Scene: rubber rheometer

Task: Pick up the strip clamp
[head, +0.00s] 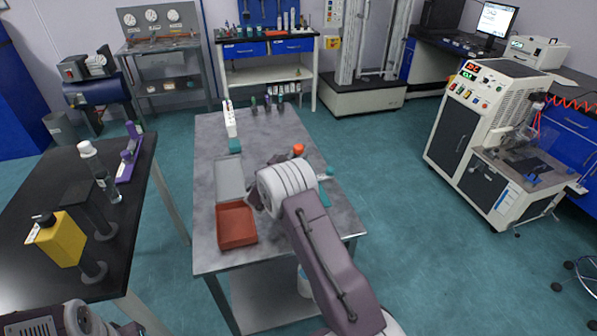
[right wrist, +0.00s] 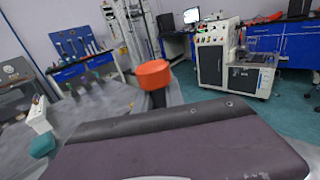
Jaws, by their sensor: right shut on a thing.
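The right gripper (head: 297,160) is over the middle of the grey table, mostly hidden behind my right wrist in the head view. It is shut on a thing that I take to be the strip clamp. An orange knob-like part (head: 298,149) shows just beyond the wrist; in the right wrist view it appears close up as an orange top (right wrist: 153,75) above a dark stem. The clamp's body and its contact with the fingers are hidden. Part of my left arm shows at the bottom left of the head view; its fingers cannot be made out.
The grey table (head: 210,180) carries a red-brown tray (head: 236,226), a pale tray (head: 229,178), a white box (head: 229,120) and several small dark bottles. A black table (head: 30,180) stands left with a yellow device (head: 58,240). The rheometer-like machine (head: 490,115) stands right, across clear floor.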

